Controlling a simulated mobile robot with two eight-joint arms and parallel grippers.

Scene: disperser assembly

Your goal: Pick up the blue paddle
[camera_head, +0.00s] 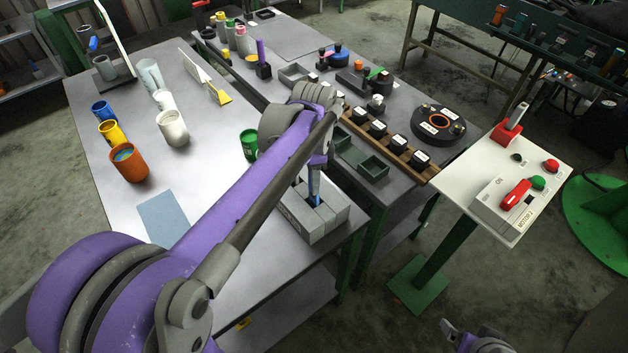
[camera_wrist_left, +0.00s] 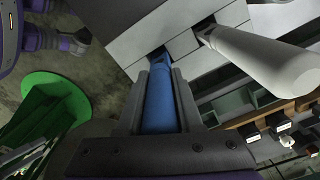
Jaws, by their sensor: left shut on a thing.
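The blue paddle (camera_head: 315,185) stands upright in a slot of the grey block holder (camera_head: 298,226) at the near corner of the table. My left gripper (camera_head: 318,163) reaches down over the holder and is shut on the blue paddle. In the left wrist view the blue handle (camera_wrist_left: 159,98) lies between the two fingers, and its lower end enters the holder (camera_wrist_left: 128,48). A second paddle with a pale handle (camera_wrist_left: 262,55) stands in the holder beside it. Part of my right arm shows at the bottom edge of the head view; its fingers are unclear.
Orange (camera_head: 129,162), yellow (camera_head: 112,132) and blue (camera_head: 103,110) cups stand at the table's left. A green cup (camera_head: 249,143) is behind my left arm. A brown rack (camera_head: 385,142) is beyond the holder. A white control panel (camera_head: 490,200) stands right of the table.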

